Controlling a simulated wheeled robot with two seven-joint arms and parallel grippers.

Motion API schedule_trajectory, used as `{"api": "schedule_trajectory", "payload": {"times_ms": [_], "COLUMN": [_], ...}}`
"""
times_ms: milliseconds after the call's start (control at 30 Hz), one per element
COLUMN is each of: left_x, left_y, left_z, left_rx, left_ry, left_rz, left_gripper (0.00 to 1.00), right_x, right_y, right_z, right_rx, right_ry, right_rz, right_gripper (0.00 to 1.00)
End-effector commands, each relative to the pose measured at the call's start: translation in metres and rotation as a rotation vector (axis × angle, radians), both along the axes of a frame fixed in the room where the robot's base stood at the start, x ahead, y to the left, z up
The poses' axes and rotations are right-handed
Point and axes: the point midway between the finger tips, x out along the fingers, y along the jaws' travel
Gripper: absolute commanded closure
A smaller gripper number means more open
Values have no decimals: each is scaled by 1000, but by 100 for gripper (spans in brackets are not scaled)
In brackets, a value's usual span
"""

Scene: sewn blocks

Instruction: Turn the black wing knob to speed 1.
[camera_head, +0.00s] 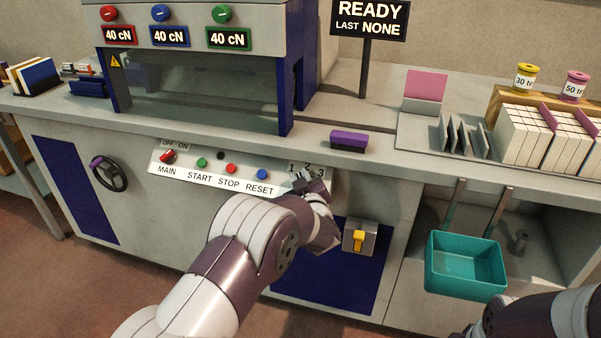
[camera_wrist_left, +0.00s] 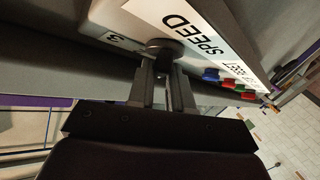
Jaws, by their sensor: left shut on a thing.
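The black wing knob (camera_wrist_left: 165,47) shows in the left wrist view at the panel, beside the SPEED label (camera_wrist_left: 193,34). My left gripper (camera_wrist_left: 163,72) is shut on it, one finger on each side. In the head view, my left gripper (camera_head: 314,184) is at the right end of the white control panel (camera_head: 215,182), just under the speed marks 1, 2, 3 (camera_head: 306,167). It hides the knob there, and I cannot tell which number the knob points at. My right arm (camera_head: 545,318) shows at the lower right, its gripper out of frame.
The MAIN switch (camera_head: 168,157) and the START, STOP and RESET buttons (camera_head: 231,169) sit left of the knob. A yellow-handled box (camera_head: 359,238) is below right of my left gripper. A teal bin (camera_head: 466,266) hangs further right. A sign (camera_head: 369,18) reads READY, LAST NONE.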

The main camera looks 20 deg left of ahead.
Motion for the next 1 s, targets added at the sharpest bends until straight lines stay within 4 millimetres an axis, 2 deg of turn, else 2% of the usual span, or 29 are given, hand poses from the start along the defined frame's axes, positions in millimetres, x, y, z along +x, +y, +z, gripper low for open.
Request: {"api": "schedule_trajectory", "payload": {"times_ms": [33,300,867,900,933,1000], "left_x": [-1,-1,-1,-1,-1,-1], "left_y": [-2,-1,-1,-1,-1,0], "left_z": [0,-2,-5,-4,-4,-4], "left_rx": [-15,-82,-101,-101,-100,-101], "left_ry": [10,10,12,12,12,11], "left_rz": [15,95,117,117,117,119], "left_gripper": [100,100,100,71,61,60], "right_x": [0,0,0,0,0,0], "right_y": [0,0,0,0,0,0], "right_z": [7,18,20,20,20,20], "right_rx": [0,0,0,0,0,0], "right_ry": [0,0,0,0,0,0], "right_rz": [0,0,0,0,0,0], "right_gripper": [57,57,57,57,57,57]}}
